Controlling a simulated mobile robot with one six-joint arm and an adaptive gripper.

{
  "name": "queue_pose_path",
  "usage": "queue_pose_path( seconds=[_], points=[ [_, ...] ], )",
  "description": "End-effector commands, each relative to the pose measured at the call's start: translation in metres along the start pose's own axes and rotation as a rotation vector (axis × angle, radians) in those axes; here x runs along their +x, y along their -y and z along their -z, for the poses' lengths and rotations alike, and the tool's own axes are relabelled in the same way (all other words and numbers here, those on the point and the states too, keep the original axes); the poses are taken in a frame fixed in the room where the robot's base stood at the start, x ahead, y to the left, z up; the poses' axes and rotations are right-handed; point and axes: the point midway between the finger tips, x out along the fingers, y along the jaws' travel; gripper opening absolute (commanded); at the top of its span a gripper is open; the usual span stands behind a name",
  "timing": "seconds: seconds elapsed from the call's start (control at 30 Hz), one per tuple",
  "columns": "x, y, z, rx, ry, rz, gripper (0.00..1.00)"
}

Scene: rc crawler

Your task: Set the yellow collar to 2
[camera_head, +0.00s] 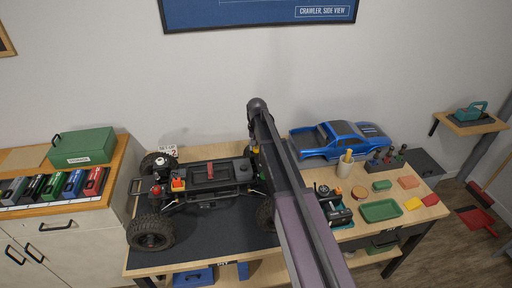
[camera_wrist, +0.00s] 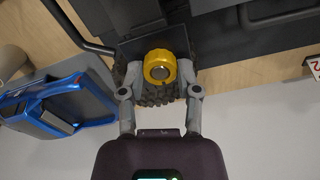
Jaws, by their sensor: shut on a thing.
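I cannot read any setting mark on the collar. In the head view the crawler chassis (camera_head: 208,174) stands on the dark mat. My arm crosses its right end and hides my gripper; a small yellow bit (camera_head: 255,150) shows beside the arm.
The blue truck body (camera_head: 340,140) lies right of my arm, and also shows in the wrist view (camera_wrist: 62,106). A pen cup (camera_head: 345,168), a green tray (camera_head: 381,210) and a black controller (camera_head: 333,207) stand on the right bench. A white card with a 2 (camera_head: 170,152) stands behind the chassis.

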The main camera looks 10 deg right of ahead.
Motion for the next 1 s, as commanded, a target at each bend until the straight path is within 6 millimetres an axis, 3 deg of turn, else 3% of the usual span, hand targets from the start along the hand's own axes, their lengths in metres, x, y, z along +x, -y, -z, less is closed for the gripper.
queue_pose_path(
  seconds=[0.3, 0.33, 0.43, 1.0],
  points=[
    [0.0002, 0.0001, -0.0007, 0.000, 0.000, 0.000, 0.00],
    [0.0002, 0.0001, -0.0007, 0.000, 0.000, 0.000, 0.49],
    [0.0002, 0.0002, -0.0006, 0.000, 0.000, 0.000, 0.78],
    [0.0000, 0.0006, -0.0003, -0.021, 0.000, 0.000, 0.78]
  ],
)
